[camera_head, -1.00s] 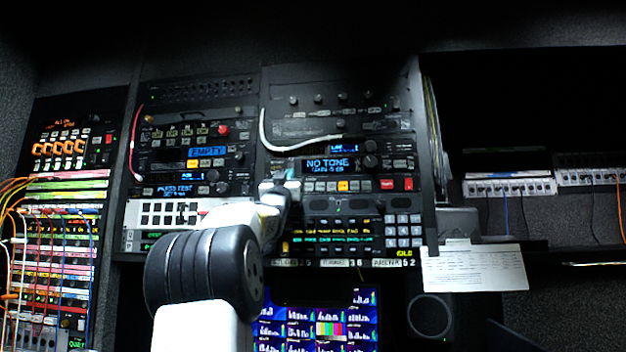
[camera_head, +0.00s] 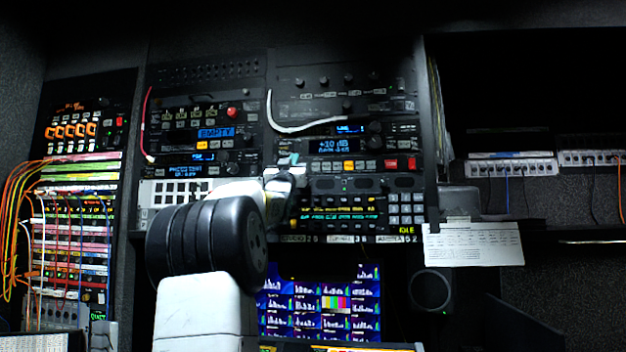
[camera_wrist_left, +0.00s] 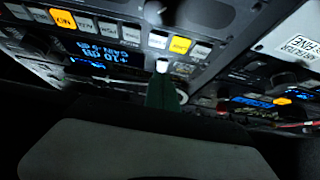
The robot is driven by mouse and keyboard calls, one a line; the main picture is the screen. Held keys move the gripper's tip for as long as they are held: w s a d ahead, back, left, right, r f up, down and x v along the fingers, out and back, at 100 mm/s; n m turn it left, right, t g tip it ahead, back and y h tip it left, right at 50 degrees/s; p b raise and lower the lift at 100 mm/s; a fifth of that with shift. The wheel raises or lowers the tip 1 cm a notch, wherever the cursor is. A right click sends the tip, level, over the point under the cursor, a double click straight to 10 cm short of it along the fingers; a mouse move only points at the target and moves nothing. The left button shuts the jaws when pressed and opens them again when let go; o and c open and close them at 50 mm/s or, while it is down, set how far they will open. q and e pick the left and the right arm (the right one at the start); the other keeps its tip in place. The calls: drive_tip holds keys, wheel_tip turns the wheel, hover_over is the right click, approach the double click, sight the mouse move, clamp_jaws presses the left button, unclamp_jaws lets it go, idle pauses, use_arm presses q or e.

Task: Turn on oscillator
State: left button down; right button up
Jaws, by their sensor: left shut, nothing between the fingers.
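The oscillator is the dark rack unit with a blue-lit display (camera_head: 335,147) in the right rack column; it reads about +10 dB, with smaller text below. A row of buttons runs under it, with a lit yellow button (camera_head: 348,166) and red ones at the right. My left gripper (camera_head: 291,162) is shut and empty at the left end of this button row. In the left wrist view the panel appears upside down, with the display (camera_wrist_left: 105,53) beside my gripper's narrow tip (camera_wrist_left: 162,68). The tip is close to the panel; I cannot tell whether it touches. My right gripper is not in view.
A white cable (camera_head: 300,127) loops above the oscillator. A keypad unit (camera_head: 405,205) sits below it, and a monitor (camera_head: 340,300) lower down. A patch bay with orange cables (camera_head: 25,190) stands at the left. A paper sheet (camera_head: 470,244) hangs at the right.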

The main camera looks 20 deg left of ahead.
use_arm(q)
drive_tip(key=f+v, duration=0.1)
drive_tip(key=v, duration=0.7)
drive_tip(key=shift+w+f, duration=0.15)
drive_tip(key=shift+w, duration=0.1)
drive_tip(key=shift+a, duration=0.1)
drive_tip(key=s+d+f+g+h, duration=0.25)
drive_tip(key=d+f, duration=0.25)
drive_tip(key=f, duration=0.3)
drive_tip(key=s+d+f+g+h, duration=0.1)
drive_tip(key=s+d+f+g, duration=0.35)
drive_tip(key=f, duration=0.35)
drive_tip(key=s+d+f+g+h, duration=0.2)
drive_tip(key=d+f+g, duration=0.1)
drive_tip(key=d+f, duration=0.4)
drive_tip(key=s+d+f+m+g+h, duration=0.1)
drive_tip(key=s+d+f+g, duration=0.3)
drive_tip(key=s+f, duration=0.6)
drive_tip(key=s+d+f+m+g+h, duration=0.1)
drive_tip(key=s+d+f+g, duration=0.3)
drive_tip(key=s+f, duration=0.7)
drive_tip(key=shift+s+d+f+m+g, duration=0.2)
drive_tip(key=shift+s+d+m+g, duration=0.2)
drive_tip(key=shift+d+m, duration=0.2)
